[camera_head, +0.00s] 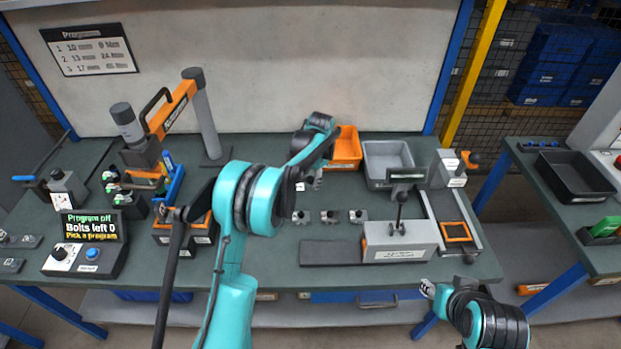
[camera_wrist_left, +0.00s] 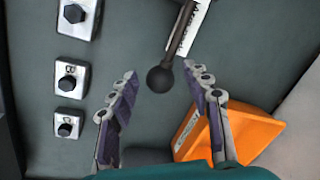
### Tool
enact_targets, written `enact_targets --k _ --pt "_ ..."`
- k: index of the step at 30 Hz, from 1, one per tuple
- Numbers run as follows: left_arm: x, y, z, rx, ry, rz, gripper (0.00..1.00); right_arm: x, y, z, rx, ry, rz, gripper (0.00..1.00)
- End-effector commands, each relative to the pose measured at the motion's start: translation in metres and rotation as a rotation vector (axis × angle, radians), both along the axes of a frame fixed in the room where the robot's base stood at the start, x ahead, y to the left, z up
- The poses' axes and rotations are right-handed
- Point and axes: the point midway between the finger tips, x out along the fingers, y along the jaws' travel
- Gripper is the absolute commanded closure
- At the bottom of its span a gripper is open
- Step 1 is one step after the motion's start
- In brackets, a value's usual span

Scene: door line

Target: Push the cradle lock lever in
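In the left wrist view, a dark lever with a round black knob (camera_wrist_left: 160,79) runs up beside a white labelled strip (camera_wrist_left: 188,28); I take it as the cradle lock lever. My left gripper (camera_wrist_left: 161,76) is open and empty, with the knob showing between its fingertips. I cannot tell whether they touch. In the head view, my left gripper (camera_head: 311,180) is over the bench near the orange bin. This lever is not clear there, probably hidden behind my left arm. My right gripper (camera_head: 428,289) is at the bench's front edge, too small to read.
The orange bin (camera_head: 347,148) also shows close by the left fingers in the wrist view (camera_wrist_left: 238,135). Several small blocks with black knobs stand nearby, one marked B (camera_wrist_left: 70,80). A grey block with an upright lever (camera_head: 400,242) stands right. A handled orange tool (camera_head: 172,108) stands left.

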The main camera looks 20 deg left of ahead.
Motion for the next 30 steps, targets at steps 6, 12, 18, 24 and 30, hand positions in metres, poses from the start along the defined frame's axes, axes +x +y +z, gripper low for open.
enact_targets --k 6,12,18,24,30 --pt "0.000 0.000 0.000 0.000 0.000 0.000 1.00 0.000 0.000 0.000 0.000 0.000 0.000 0.60" --pt "-0.001 0.005 0.001 0.000 0.000 0.002 1.00 0.000 0.000 0.001 0.000 0.000 0.000 0.60" --pt "-0.008 0.028 0.001 0.000 0.000 0.002 1.00 0.000 0.000 0.003 0.000 0.000 0.000 0.60" --pt "-0.008 0.029 0.001 0.002 0.001 0.001 1.00 0.000 0.000 0.002 0.000 0.000 0.000 0.60" --pt "-0.008 0.029 0.001 0.002 0.001 0.001 0.51 0.000 0.000 0.002 0.000 0.000 0.000 0.60"
